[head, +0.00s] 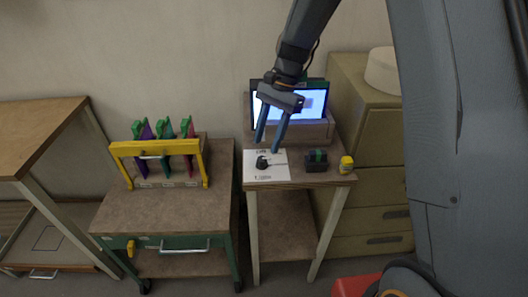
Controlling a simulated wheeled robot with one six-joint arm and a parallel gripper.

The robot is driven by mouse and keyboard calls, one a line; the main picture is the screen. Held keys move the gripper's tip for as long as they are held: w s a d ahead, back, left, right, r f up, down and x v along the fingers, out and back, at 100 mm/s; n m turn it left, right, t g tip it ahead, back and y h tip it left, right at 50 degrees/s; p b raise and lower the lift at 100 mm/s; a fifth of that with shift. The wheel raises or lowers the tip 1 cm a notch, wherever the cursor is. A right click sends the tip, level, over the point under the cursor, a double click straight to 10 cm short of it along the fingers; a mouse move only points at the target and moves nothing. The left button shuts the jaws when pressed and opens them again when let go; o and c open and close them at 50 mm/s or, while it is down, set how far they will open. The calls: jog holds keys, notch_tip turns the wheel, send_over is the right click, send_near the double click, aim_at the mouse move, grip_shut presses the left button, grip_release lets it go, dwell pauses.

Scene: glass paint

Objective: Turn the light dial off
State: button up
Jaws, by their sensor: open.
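The light dial appears to be the black knob (263,162) on a white plate (269,175) with small printed marks, on top of the small wooden table (300,180). A thin dark pointer extends from the knob to the right. The printed words are too small to read surely. My gripper (268,146) points down with its two blue fingers apart and empty. In the picture its fingertips are just above the knob, in front of the lit screen (292,107). I cannot tell how far they are from the knob.
A black box with green parts (316,160) and a yellow object (346,164) stand right of the plate. A cart (165,211) with a yellow rack (154,149) stands left. A drawer cabinet (372,180) stands behind right. A wooden table (37,122) is far left.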

aim_at(262, 158)
jog(key=shift+p+x, duration=0.55)
jog(key=shift+x, duration=2)
jog(key=c, duration=1)
jog(key=shift+c, duration=0.2)
